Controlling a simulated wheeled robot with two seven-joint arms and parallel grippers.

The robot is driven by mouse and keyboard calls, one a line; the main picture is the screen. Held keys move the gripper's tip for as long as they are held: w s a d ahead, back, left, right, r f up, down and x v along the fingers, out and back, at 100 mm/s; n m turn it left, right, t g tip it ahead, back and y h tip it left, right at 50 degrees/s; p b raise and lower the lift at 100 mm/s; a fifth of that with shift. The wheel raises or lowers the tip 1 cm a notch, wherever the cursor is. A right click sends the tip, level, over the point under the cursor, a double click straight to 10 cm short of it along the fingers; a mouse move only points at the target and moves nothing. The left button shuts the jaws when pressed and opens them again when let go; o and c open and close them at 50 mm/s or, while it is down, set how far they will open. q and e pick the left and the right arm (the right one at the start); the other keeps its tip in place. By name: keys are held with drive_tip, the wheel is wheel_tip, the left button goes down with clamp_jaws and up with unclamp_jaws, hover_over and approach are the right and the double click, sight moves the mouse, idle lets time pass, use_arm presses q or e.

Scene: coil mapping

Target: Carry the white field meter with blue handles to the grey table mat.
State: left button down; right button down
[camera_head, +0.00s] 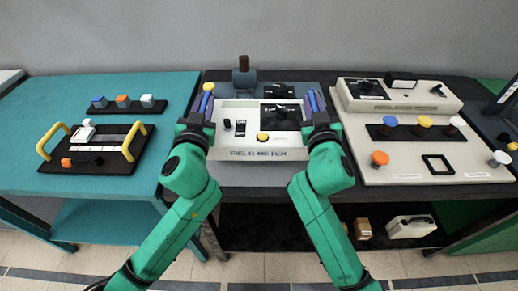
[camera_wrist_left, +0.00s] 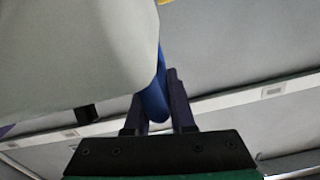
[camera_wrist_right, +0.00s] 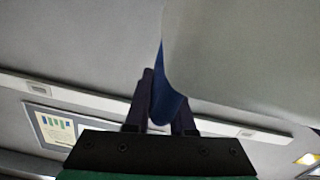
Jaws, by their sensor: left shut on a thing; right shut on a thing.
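The white field meter (camera_head: 226,144) is at the centre of the head view, with its label facing me and blue handles on both sides. My left gripper (camera_head: 207,104) is shut on its left handle. That blue handle (camera_wrist_left: 153,98) shows between the dark fingers in the left wrist view. My right gripper (camera_head: 315,104) is shut on the right handle, and this handle (camera_wrist_right: 167,100) shows in the right wrist view. The meter looks roughly level. A grey mat (camera_head: 262,176) shows in front of and below it; I cannot tell whether they touch.
A teal table (camera_head: 185,90) on the left bears a black board (camera_head: 100,163) with yellow handles. On the right are a white panel (camera_head: 400,160) with coloured knobs and a white instrument box (camera_head: 425,98). A dark block with a post (camera_head: 244,75) stands behind the meter.

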use_arm(q)
drive_tip(key=shift+a, duration=0.2)
use_arm(e)
drive_tip(key=shift+d, duration=0.25)
